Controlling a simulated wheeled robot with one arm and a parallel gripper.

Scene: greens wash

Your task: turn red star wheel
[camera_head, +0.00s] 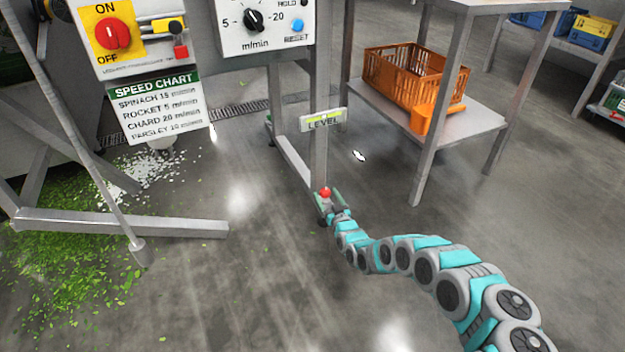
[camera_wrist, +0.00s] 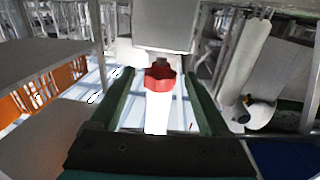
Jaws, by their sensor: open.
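The red star wheel (camera_head: 325,192) sits low on the machine's grey leg, below the level gauge (camera_head: 323,121). In the wrist view the red star wheel (camera_wrist: 160,78) is lobed and lies ahead, between the two green fingers. My gripper (camera_head: 328,197) is at the wheel in the head view, its fingers on either side. In the wrist view my gripper (camera_wrist: 160,72) is open, with a visible gap between each finger and the wheel. Whether the fingertips reach past the wheel in depth is hard to tell.
A control panel with a red knob (camera_head: 113,34) and a speed chart (camera_head: 155,104) stand at the left. A steel table (camera_head: 470,130) holds an orange crate (camera_head: 390,75) on its lower shelf. Spilled greens (camera_head: 75,235) cover the left floor.

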